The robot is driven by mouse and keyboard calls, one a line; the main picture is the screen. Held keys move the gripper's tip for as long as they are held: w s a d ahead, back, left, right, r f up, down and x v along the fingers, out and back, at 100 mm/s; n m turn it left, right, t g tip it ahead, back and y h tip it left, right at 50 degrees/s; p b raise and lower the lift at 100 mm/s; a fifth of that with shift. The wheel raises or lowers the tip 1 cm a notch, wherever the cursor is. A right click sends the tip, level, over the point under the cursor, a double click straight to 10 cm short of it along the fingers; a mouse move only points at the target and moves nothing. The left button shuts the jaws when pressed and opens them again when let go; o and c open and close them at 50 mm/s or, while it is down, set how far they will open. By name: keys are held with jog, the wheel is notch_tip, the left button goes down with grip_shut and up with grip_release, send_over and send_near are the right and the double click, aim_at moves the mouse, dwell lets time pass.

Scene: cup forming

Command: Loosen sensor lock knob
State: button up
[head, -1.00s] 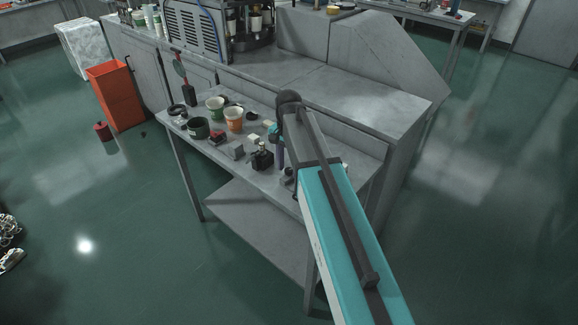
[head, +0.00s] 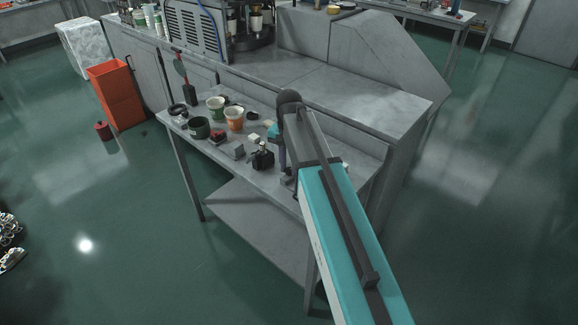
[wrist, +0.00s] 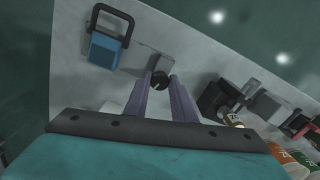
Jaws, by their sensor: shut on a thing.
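In the wrist view, my gripper (wrist: 161,77) has its two purple-grey fingers closed around a small dark round knob (wrist: 160,83). The knob sits by a light grey bracket or block (wrist: 152,60) on the grey bench, which looks like the sensor mount. The fingertips hide the knob's sides. In the head view, my arm covers the knob and most of the gripper; only part of the gripper shows beside the bench items.
A blue block with a black loop (wrist: 105,48) lies to one side of the gripper. A black device (wrist: 218,97), a grey block (wrist: 265,106) and paper cups lie on the other. The small bench (head: 222,158) stands against a larger grey machine cabinet (head: 330,85).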

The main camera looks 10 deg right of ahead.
jog(key=n, duration=1.4)
jog(key=shift+d+n+p, duration=0.1)
jog(key=shift+n+p, duration=0.2)
jog(key=shift+n, duration=0.1)
jog(key=n, duration=0.4)
jog(key=shift+w, duration=0.1)
jog(key=shift+n, duration=0.3)
jog(key=o, duration=1.1)
jog(key=shift+c, duration=0.2)
jog(key=shift+r, duration=0.15)
